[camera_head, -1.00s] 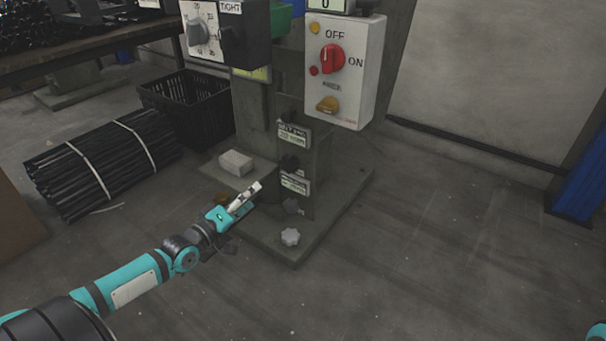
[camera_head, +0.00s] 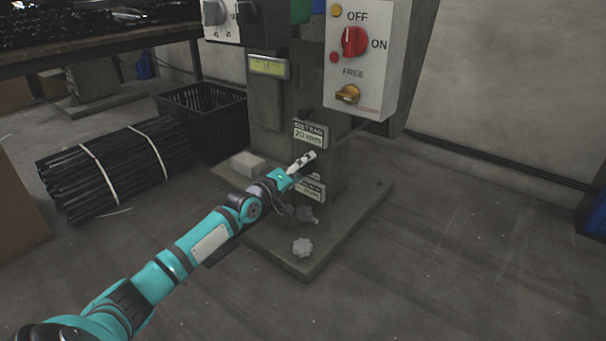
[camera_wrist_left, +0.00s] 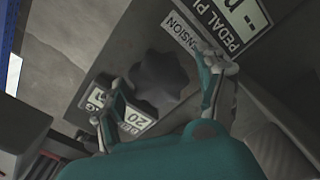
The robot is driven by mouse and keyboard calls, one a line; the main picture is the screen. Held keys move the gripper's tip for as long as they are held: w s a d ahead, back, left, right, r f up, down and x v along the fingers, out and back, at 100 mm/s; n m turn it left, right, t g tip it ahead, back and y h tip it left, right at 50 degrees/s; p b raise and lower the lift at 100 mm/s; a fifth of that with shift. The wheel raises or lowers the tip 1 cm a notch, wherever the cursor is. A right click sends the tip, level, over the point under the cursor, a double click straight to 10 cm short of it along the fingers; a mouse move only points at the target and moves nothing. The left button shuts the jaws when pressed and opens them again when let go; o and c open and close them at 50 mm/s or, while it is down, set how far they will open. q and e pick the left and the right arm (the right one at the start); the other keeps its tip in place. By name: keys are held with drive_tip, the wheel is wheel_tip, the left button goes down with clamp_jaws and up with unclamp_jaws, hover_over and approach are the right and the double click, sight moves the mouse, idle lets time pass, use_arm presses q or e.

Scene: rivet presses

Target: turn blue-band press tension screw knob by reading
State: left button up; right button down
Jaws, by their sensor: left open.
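A dark lobed knob (camera_wrist_left: 160,80) shows in the left wrist view beside a label reading "TENSION" (camera_wrist_left: 181,33). My left gripper (camera_wrist_left: 165,92) is open, with one finger on each side of this knob; I cannot tell if they touch it. In the head view my left gripper (camera_head: 302,162) is at the front of the press column (camera_head: 270,115) and hides the knob. A plate reading "BELT SAG 20 mm" (camera_head: 310,134) sits just above the gripper; it also shows in the left wrist view (camera_wrist_left: 133,120). My right gripper is not in view.
A control box (camera_head: 368,60) with a red and a yellow knob overhangs the column. A black crate (camera_head: 205,115) and bundled dark rods (camera_head: 105,170) lie left.

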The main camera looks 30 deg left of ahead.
use_arm(q)
drive_tip(key=shift+w, duration=0.35)
drive_tip(key=shift+c, duration=0.4)
drive_tip(key=c, duration=1.1)
